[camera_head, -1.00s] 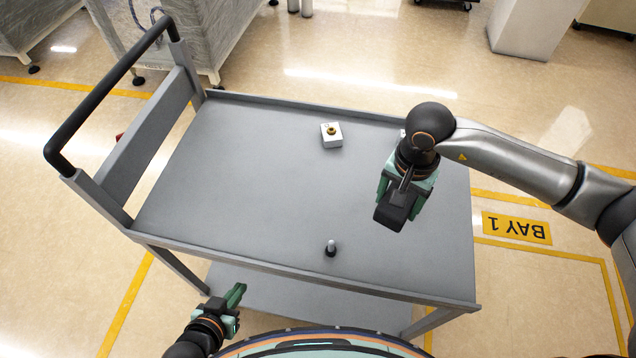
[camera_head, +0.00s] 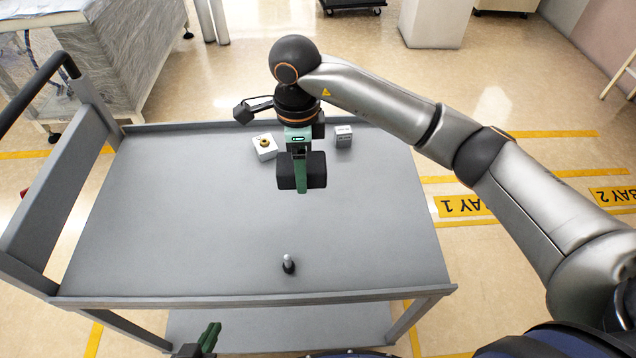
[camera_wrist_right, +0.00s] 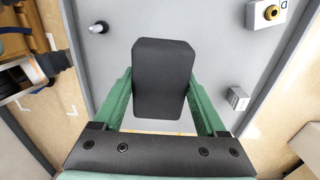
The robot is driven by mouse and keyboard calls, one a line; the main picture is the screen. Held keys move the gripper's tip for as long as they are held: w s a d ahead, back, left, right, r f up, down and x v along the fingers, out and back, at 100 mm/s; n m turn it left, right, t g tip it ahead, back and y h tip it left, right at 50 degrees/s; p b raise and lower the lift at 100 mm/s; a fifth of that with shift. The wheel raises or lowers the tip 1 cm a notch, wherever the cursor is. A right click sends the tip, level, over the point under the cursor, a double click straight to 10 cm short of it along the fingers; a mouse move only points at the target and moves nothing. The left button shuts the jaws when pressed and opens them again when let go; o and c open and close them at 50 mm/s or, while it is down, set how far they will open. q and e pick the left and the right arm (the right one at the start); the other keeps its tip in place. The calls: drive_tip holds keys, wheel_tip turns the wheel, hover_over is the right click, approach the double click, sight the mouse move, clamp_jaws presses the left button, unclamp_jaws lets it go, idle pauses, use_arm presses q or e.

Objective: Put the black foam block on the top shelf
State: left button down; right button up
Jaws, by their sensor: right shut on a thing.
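The black foam block (camera_head: 316,170) is held by my right gripper (camera_head: 300,178) above the top shelf of a grey cart. In the right wrist view the block (camera_wrist_right: 163,75) sits between the two green fingers, which press on its sides. The cart's top shelf (camera_head: 190,225) is a flat grey panel with a low rim. The block appears above the shelf's back middle; its exact height is hard to tell. My left gripper (camera_head: 208,337) is low at the front edge of the picture, partly cut off, and its finger gap is unclear.
On the top shelf stand a white block with a brass fitting (camera_head: 264,147), a small grey box (camera_head: 343,137) and a dark peg with a silver tip (camera_head: 289,264). The shelf's middle and left are clear. A lower shelf (camera_head: 270,328) shows below.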

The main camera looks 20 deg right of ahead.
drive_tip(key=w+d+f, duration=0.1)
drive_tip(key=d+f, duration=0.3)
drive_tip(key=d, duration=0.5)
hover_over(358, 192)
drive_tip(key=a, duration=0.2)
drive_tip(key=f, duration=0.4)
drive_tip(key=shift+s+d+f, duration=0.1)
drive_tip(key=shift+s+d, duration=0.05)
drive_tip(key=shift+d, duration=0.1)
drive_tip(key=shift+d+f, duration=0.55)
drive_tip(key=shift+f, duration=0.1)
drive_tip(key=shift+d+f, duration=0.2)
drive_tip(key=shift+f, duration=1.55)
drive_tip(key=shift+f, duration=0.15)
drive_tip(key=o, duration=1.3)
drive_tip(key=shift+c, duration=0.2)
wheel_tip(358, 192, up, 12)
drive_tip(key=shift+r+p, duration=0.2)
drive_tip(key=shift+p, duration=0.15)
